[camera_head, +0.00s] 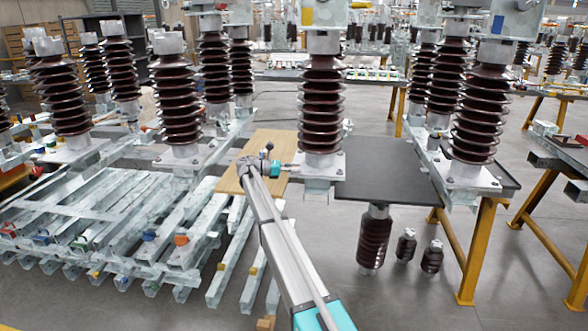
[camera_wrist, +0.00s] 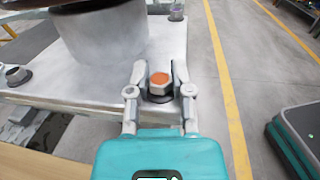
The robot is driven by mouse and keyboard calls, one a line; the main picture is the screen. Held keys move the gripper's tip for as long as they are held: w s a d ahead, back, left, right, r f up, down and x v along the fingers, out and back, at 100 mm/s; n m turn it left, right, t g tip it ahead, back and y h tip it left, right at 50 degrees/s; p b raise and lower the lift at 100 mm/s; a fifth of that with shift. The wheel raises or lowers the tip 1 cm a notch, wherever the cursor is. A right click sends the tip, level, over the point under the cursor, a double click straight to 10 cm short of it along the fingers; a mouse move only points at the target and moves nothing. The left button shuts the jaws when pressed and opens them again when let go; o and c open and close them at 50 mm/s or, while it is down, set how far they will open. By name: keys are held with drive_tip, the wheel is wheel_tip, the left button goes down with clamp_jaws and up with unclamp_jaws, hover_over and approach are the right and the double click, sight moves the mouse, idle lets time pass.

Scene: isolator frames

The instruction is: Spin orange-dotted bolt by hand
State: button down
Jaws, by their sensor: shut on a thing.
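The orange-dotted bolt (camera_wrist: 159,80) shows in the wrist view, a hex head with an orange top at the near corner of a pale metal base plate (camera_wrist: 90,77). My gripper (camera_wrist: 160,84) is around the bolt head, one finger on each side, shut on it. In the head view my arm reaches to the base plate (camera_head: 333,163) under the central brown ribbed insulator (camera_head: 322,100). My gripper (camera_head: 288,168) is small there, at the plate's left side, and the bolt cannot be made out.
Another bolt (camera_wrist: 16,74) sits at the plate's left corner, and one (camera_wrist: 176,11) at the far corner. A wooden board (camera_head: 240,185) lies left of the plate and a dark tabletop (camera_head: 385,168) to its right. Steel beams (camera_head: 110,220) lie at left.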

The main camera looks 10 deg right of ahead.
drive_tip(key=shift+w, duration=0.2)
drive_tip(key=c, duration=0.7)
unclamp_jaws()
drive_tip(key=shift+a, duration=0.1)
drive_tip(key=shift+o, duration=1.1)
drive_tip(key=shift+s, duration=0.1)
drive_tip(key=w+a, duration=0.2)
drive_tip(key=a, duration=0.9)
drive_tip(key=shift+a, duration=0.4)
